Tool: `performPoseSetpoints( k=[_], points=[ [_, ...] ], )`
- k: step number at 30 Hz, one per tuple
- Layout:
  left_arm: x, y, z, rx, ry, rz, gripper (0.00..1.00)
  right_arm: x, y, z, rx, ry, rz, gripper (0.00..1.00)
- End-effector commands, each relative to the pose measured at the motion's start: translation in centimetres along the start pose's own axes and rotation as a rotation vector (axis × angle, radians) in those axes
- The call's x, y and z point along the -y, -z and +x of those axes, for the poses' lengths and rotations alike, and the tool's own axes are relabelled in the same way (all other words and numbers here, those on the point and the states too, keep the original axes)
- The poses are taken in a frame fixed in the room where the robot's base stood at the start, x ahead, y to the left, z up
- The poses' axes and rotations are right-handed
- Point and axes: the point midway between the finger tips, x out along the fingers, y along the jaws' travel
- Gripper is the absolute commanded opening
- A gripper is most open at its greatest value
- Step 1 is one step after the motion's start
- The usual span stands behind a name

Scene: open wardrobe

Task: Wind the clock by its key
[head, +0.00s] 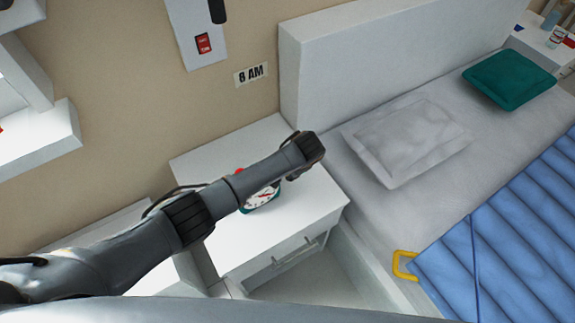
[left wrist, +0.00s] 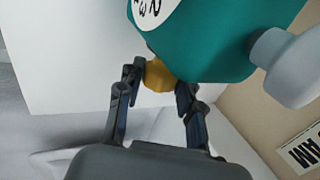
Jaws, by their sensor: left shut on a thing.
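The teal clock (head: 262,199) with a white dial stands on the white nightstand and is partly hidden by my left arm in the head view. Its teal body fills the top of the left wrist view (left wrist: 215,38), with a bit of the dial at the upper left. The yellow key (left wrist: 158,76) sticks out of the clock's side. My left gripper (left wrist: 160,84) is shut on the key, one finger on each side. In the head view its fingers are mostly hidden behind my wrist. My right gripper is not in view.
The nightstand (head: 213,157) has bare top around the clock and a drawer below. A bed with a grey pillow (head: 408,140), green cushion (head: 509,78) and blue cover (head: 510,245) stands to the right. An "8 AM" sign (head: 251,74) and red switch (head: 204,44) are on the wall.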

Motion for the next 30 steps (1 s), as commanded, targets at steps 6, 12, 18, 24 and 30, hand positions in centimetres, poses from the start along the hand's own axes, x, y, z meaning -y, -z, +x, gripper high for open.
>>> performPoseSetpoints(
  k=[6,12,18,24,30],
  points=[
    [0.29,0.07,-0.07,0.0,-0.154,-0.003,0.04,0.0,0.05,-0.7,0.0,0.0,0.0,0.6],
    [0.42,0.05,0.09,0.0,-0.253,-0.001,0.04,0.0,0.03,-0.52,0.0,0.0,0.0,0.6],
    [0.49,0.04,0.12,0.0,-0.305,0.0,0.04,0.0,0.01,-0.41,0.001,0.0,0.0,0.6],
    [0.48,0.05,0.09,0.0,-0.32,0.001,0.04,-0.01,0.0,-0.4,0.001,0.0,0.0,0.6],
    [0.49,0.04,0.09,0.0,-0.319,0.001,0.04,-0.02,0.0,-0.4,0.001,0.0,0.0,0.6]
  ],
)
